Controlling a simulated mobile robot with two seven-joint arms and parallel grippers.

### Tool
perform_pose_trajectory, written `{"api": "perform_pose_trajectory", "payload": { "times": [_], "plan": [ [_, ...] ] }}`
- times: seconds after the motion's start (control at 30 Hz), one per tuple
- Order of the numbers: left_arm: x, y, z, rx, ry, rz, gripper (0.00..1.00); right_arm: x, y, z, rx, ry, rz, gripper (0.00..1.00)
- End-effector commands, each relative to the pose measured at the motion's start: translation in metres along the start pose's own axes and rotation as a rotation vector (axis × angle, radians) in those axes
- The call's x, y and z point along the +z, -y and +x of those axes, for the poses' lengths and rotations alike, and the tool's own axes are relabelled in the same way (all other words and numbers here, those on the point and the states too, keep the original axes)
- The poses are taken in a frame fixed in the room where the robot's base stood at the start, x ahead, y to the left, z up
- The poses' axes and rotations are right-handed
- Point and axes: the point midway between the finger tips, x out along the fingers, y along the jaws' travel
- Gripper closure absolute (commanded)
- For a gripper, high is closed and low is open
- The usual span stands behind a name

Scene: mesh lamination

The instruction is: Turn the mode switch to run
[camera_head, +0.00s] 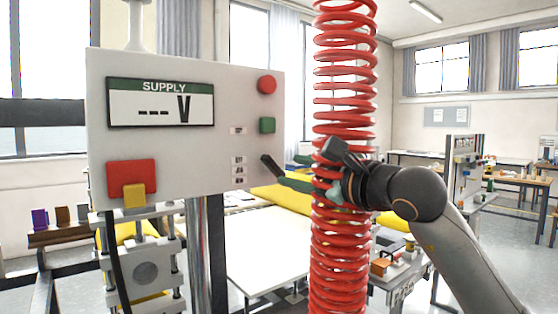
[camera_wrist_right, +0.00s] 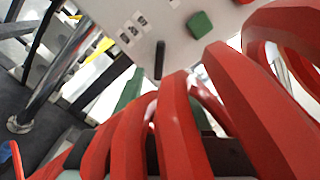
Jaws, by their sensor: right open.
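The mode switch (camera_head: 272,167) is a black lever low on the right side of the white supply panel (camera_head: 220,150), tilted with its upper end to the left, beside a column of small labels. It also shows in the wrist view (camera_wrist_right: 159,60), near the top middle. I see no contact with the switch. A red coiled hose (camera_head: 343,240) crosses the gripper and hides part of it. The coils also cover much of the wrist view (camera_wrist_right: 180,130). My left gripper is out of view.
The panel carries a display (camera_head: 161,102) reading "SUPPLY --- V", a red button (camera_head: 267,84), a green button (camera_head: 267,125) and a red block (camera_head: 124,173) with a yellow piece. A white-topped table (camera_head: 265,250) stands behind.

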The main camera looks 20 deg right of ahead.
Motion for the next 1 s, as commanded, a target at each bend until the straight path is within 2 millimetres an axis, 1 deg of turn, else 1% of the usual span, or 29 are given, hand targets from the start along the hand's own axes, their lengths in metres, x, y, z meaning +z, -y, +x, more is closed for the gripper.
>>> {"api": "perform_pose_trajectory", "payload": {
  "times": [0.03,0.1,0.2,0.3,0.47,0.7,1.0],
  "plan": [
    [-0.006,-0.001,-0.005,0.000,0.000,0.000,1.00,0.003,0.001,0.011,0.005,-0.001,0.003,0.51],
    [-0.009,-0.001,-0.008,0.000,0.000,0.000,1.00,0.002,0.001,0.024,0.004,0.000,0.004,0.51],
    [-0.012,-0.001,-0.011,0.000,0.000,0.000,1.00,0.002,0.001,0.038,0.004,-0.001,0.002,0.51],
    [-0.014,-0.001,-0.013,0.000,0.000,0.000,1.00,0.001,0.000,0.048,0.003,0.000,0.003,0.51],
    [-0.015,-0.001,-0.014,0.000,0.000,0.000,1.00,0.000,-0.001,0.054,0.002,0.000,0.001,0.51],
    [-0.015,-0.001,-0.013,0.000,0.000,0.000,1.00,-0.001,-0.001,0.054,0.002,0.000,0.001,0.52],
    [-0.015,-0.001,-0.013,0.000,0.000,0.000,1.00,0.000,-0.001,0.054,0.002,0.000,0.001,0.86]
  ]
}}
